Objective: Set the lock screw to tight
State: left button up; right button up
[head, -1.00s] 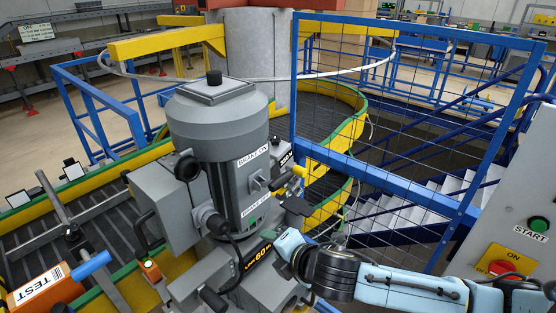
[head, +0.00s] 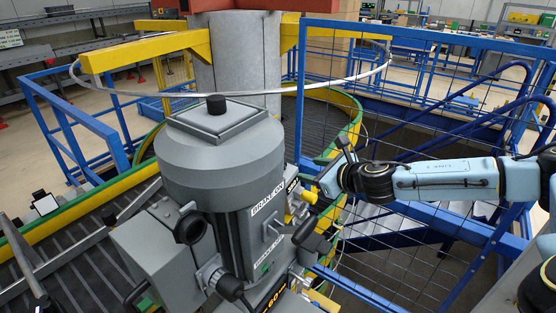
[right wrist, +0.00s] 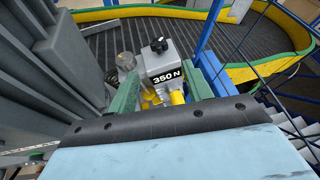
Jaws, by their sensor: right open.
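A grey block labelled 350 N (right wrist: 165,75) with a black knob (right wrist: 159,45) on top and yellow parts (right wrist: 178,97) below shows in the right wrist view. I cannot tell for certain which of these is the lock screw. My right gripper (right wrist: 168,88) is open, its two green fingers apart on either side of the block as seen from the wrist; contact cannot be told. In the head view, my right gripper (head: 325,185) is at the right side of the grey motor (head: 212,150), beside yellow parts (head: 305,197). My left gripper is not in view.
The motor bears BRAKE ON labels and side levers. A blue mesh fence (head: 440,110) stands behind my right arm, with stairs beyond. The spiral conveyor (head: 320,120) with yellow and green edges curves behind the motor.

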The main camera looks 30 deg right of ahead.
aim_at(284, 166)
jog(key=p+x, duration=0.1)
jog(key=x, duration=1)
jog(key=shift+a, duration=0.1)
jog(key=shift+w+a+f, duration=0.1)
jog(key=shift+w+f, duration=0.05)
jog(key=shift+w, duration=0.4)
jog(key=c, duration=1)
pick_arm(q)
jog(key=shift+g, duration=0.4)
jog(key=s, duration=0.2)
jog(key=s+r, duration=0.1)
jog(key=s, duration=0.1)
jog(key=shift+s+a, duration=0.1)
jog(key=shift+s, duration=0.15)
pick_arm(e)
jog(key=shift+f, duration=0.1)
